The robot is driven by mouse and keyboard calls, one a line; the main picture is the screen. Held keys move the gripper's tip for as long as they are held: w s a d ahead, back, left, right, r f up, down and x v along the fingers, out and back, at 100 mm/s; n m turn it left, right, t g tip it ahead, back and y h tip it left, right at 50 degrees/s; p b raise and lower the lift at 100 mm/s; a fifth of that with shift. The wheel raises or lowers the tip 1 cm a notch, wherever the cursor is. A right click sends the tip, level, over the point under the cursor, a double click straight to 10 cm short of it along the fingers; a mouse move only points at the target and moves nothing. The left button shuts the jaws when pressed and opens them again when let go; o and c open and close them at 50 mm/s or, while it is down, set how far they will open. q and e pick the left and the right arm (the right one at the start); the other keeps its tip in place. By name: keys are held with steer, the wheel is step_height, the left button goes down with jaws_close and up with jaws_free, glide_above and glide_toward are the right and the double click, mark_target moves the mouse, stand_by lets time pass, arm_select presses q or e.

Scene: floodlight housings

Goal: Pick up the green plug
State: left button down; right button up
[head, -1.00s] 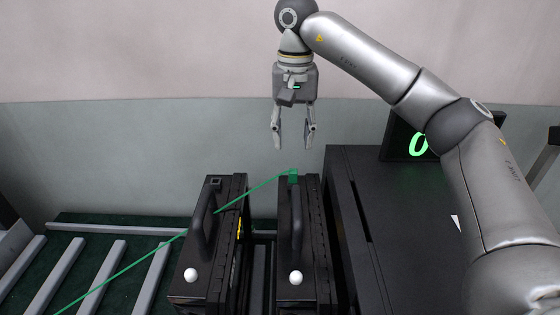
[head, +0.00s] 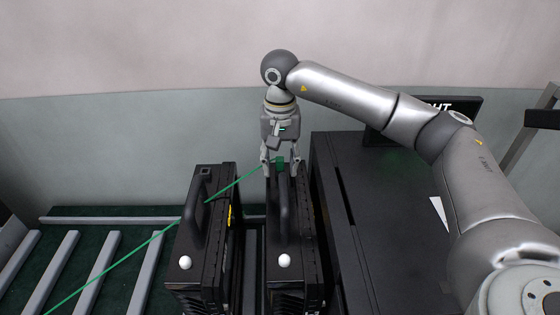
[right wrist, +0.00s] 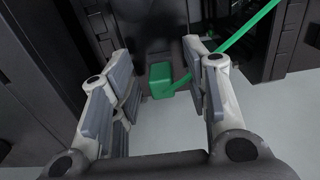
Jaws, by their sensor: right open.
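The green plug (head: 280,163) sits at the far top end of the right black housing (head: 290,240), with a green cable (head: 130,255) running from it to the lower left. My right gripper (head: 280,172) is open, pointing down, with its fingers on either side of the plug. In the right wrist view the plug (right wrist: 161,80) shows between the open fingers (right wrist: 160,95), apart from both of them, with the cable leading off to the upper right past the right finger. My left gripper is not in view.
A second black housing (head: 205,230) with a handle stands close on the left. A black cabinet (head: 365,230) stands on the right, with a dark display (head: 465,106) behind my arm. Roller bars (head: 60,265) lie at the left. White knobs (head: 185,263) top the housings.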

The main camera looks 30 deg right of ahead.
steer(key=c, duration=0.9)
steer(key=shift+r, duration=0.15)
steer(key=shift+c, duration=0.2)
